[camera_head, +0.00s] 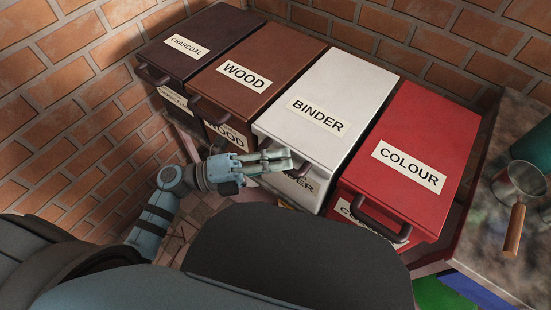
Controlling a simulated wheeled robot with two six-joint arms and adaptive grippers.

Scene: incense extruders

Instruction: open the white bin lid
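The white bin has a closed lid (335,95) labelled BINDER and stands between the brown WOOD bin and the red COLOUR bin. My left gripper (289,160) is at the upper front of the white bin, where its dark handle is mostly covered by the fingers. The two fingers point right, one above the other with a small space between them. I cannot tell whether they grip the handle or only lie in front of it. My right gripper is not in view.
The brown CHARCOAL bin (201,42), the WOOD bin (258,70) and the red COLOUR bin (425,150) stand close beside it, lids closed. Brick walls stand behind and left. A stone-like counter (487,215) at right holds a metal pot (518,182) with a wooden handle.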

